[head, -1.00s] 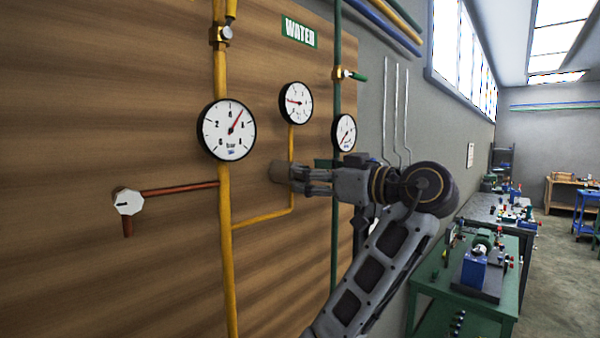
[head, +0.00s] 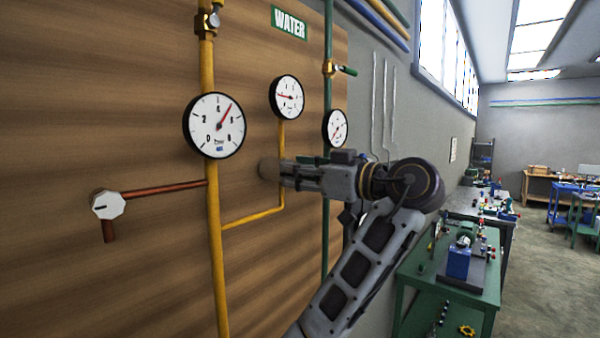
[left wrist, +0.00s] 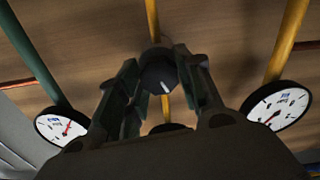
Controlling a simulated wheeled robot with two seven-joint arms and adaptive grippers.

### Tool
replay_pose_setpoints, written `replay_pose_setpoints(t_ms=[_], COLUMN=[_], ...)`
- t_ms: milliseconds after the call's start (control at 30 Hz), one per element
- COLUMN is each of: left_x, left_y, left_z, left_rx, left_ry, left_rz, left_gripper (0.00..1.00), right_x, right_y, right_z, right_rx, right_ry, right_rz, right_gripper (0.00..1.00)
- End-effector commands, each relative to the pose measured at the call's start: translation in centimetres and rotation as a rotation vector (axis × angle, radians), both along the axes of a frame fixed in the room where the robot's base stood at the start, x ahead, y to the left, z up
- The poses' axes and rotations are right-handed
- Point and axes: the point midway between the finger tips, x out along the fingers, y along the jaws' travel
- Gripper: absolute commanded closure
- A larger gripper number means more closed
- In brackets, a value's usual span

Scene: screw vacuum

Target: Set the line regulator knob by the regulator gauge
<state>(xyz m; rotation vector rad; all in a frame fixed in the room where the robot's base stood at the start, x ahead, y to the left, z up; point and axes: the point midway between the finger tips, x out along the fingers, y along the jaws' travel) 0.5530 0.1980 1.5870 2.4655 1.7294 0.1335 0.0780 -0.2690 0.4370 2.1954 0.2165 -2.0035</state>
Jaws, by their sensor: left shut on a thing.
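The regulator knob (left wrist: 158,72) is dark with a white pointer mark in the left wrist view. My left gripper (left wrist: 162,82) is shut on it, one finger on each side. In the head view my left gripper (head: 281,172) reaches the knob's round body (head: 267,170) on the wooden panel, and the fingers hide most of the knob. The regulator gauge (head: 287,97) stands above it on a thin yellow pipe; its red needle points left and slightly up. Its numbers are too small to read. My right gripper is not in view.
A larger bar gauge (head: 214,126) is on the thick yellow pipe, and a third gauge (head: 336,128) is on the green pipe. A white octagonal knob (head: 107,205) is at the left. A green bench (head: 415,285) stands at the lower right.

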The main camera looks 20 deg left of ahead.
Motion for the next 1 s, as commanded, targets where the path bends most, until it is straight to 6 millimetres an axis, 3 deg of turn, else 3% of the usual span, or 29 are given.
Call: replay_pose_setpoints(t_ms=[567, 1000], left_x=[0.0, 0.1], left_y=[0.0, -0.1], left_z=[-0.1, -0.1], left_rx=[0.025, 0.115], left_ry=[0.069, 0.313], left_rz=[-0.001, -0.004], left_gripper=[0.88, 0.88], right_x=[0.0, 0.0], right_y=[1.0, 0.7], right_z=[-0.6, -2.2], right_rx=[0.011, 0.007], right_ry=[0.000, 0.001], right_rz=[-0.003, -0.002], right_gripper=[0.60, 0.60])
